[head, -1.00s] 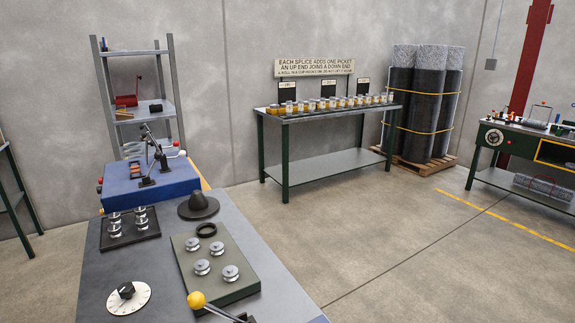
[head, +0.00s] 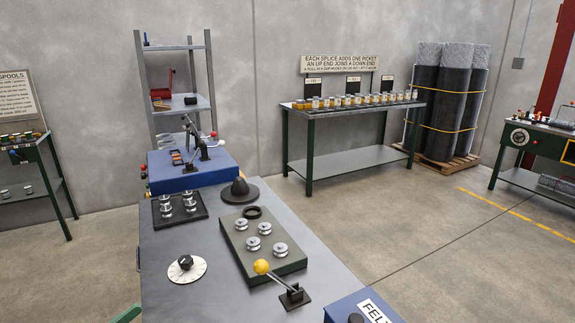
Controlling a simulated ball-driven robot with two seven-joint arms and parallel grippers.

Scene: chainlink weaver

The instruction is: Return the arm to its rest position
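Neither of my arms nor either gripper shows in the head view, so their pose and what they hold cannot be seen. In front of me is a grey workbench (head: 215,285). On it are a green plate (head: 240,258) with silver spools, a black tray (head: 163,222) with several silver spools, and a white dial (head: 172,274) with a black knob. A lever with a yellow ball (head: 262,267) stands near its front right. A blue machine (head: 190,177) sits at the bench's far end.
A dark cone (head: 240,188) stands on a round base on the bench. A blue box (head: 368,307) is at the lower right. The floor (head: 405,225) to the right is clear.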

